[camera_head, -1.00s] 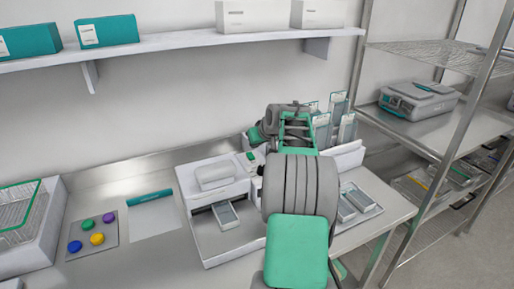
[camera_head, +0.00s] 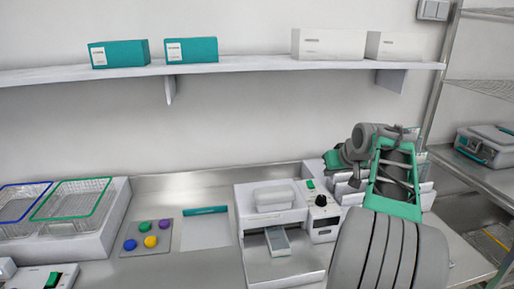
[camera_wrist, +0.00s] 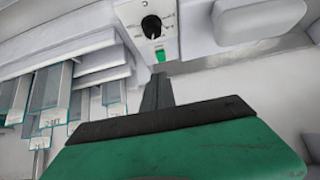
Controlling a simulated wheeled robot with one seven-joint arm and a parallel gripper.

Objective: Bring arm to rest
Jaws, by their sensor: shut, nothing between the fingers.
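My arm reaches up from the lower right of the head view, with its grey and green links over the right part of the bench. My gripper (camera_wrist: 158,88) shows in the wrist view as dark fingers closed together, with nothing between them. They point toward a white panel with a black knob (camera_wrist: 151,25) and a green switch (camera_wrist: 160,56), apart from it as far as I can tell. In the head view the fingertips cannot be made out, and my arm hides part of the rack behind it.
A white machine (camera_head: 271,198) with a small tray in front stands left of my arm. Clear slotted holders (camera_wrist: 84,100) stand close by in the wrist view. A shelf (camera_head: 240,64) with boxes runs above. Wire baskets (camera_head: 78,199) stand at left; metal shelving (camera_head: 480,165) at right.

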